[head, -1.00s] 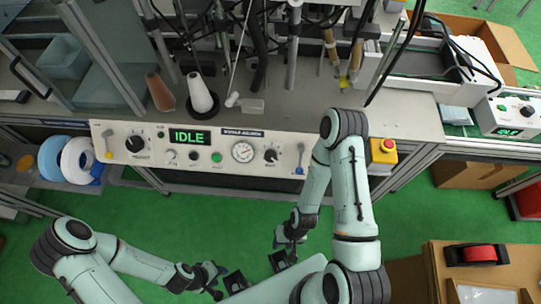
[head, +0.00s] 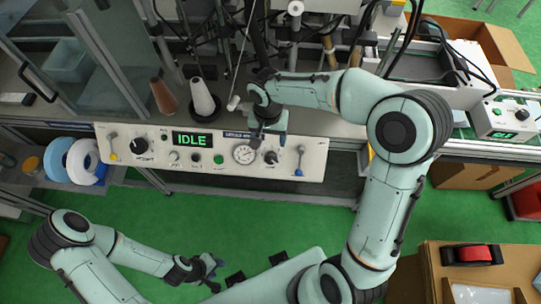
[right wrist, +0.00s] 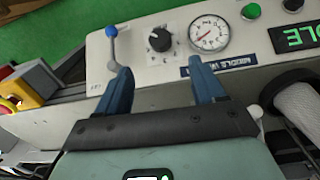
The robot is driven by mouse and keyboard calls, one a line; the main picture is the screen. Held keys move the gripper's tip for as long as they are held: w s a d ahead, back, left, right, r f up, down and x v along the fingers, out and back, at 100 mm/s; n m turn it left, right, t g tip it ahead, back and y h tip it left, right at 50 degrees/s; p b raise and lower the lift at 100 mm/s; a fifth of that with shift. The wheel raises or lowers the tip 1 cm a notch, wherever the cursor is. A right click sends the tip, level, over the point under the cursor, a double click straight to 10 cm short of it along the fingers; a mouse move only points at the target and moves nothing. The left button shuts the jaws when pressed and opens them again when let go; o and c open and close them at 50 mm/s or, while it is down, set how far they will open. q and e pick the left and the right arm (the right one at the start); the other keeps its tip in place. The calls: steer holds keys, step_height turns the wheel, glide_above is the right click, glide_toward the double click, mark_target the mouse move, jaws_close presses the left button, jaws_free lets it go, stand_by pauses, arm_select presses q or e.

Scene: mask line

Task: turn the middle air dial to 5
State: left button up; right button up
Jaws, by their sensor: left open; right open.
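The panel (head: 110,165) runs along the bench's front edge. A black dial with pale scale marks (head: 271,158) sits between a round gauge (head: 244,155) and a blue-tipped lever (head: 299,172); the right wrist view shows this dial (right wrist: 160,40) and the gauge (right wrist: 208,34) too. The dial's setting is too small to read. My right gripper (head: 269,138) is open and empty, over the panel's upper edge near the dial. In the right wrist view its fingers (right wrist: 164,78) point towards the dial, apart from it. My left gripper (head: 214,270) is open and empty, low over the floor.
The panel also has a larger black dial (head: 139,146), a green IDLE display (head: 191,139) and a green button (head: 218,160). The blue-tipped lever stands close beside the dial. A white cone (head: 203,100) and a brown cone (head: 162,96) stand behind the panel.

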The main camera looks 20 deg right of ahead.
mark_target(271, 159)
step_height(271, 159, down, 12)
steer(key=shift+s+d+f, duration=0.1)
steer(key=shift+s, duration=0.05)
stand_by(0.3)
steer(key=shift+b, duration=0.3)
steer(key=c, duration=1.1)
